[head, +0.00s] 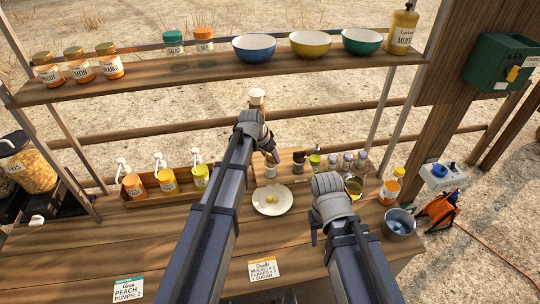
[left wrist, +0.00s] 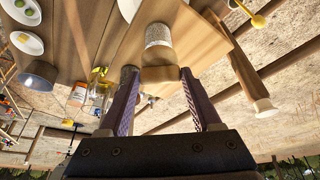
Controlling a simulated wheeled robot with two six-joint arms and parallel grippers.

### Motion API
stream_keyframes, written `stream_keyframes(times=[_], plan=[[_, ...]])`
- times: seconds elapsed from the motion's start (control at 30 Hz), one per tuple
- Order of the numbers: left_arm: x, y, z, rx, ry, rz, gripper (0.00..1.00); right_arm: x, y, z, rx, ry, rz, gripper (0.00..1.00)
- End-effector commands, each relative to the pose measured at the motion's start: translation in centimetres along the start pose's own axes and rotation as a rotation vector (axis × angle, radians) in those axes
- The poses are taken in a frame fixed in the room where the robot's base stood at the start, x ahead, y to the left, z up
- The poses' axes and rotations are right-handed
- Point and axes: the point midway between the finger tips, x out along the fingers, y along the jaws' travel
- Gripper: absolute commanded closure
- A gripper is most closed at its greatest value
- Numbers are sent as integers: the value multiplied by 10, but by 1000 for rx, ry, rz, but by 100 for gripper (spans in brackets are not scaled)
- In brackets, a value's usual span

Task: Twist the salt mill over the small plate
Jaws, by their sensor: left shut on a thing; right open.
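The salt mill has a wooden top and a pale, grainy lower body. In the left wrist view the mill (left wrist: 158,38) has its wooden top between the fingers of my left gripper (left wrist: 160,92), which is shut on it. In the head view my left gripper (head: 268,150) hides much of the mill (head: 270,170), just behind the small plate. I cannot tell whether its base touches the surface below. My right gripper (head: 318,225) is open and empty, right of the plate.
A tall wooden piece with a white top (head: 257,97) stands behind my left gripper. Several small jars (head: 330,162) stand behind and right of the plate. Pump bottles (head: 165,178) stand left, a metal bowl (head: 398,224) right. A shelf (head: 160,80) crosses behind.

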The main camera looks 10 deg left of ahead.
Motion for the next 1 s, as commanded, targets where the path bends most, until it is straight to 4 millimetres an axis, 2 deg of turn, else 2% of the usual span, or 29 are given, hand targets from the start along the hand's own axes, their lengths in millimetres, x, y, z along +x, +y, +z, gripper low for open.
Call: stream_keyframes(times=[0.6, 1.0], plan=[[1, -5, -2, 521, 0, 218, 91, 0, 0, 0, 0, 0, 0, 50], [1, -6, -2, 733, 0, 304, 91, 0, 0, 0, 0, 0, 0, 50]])
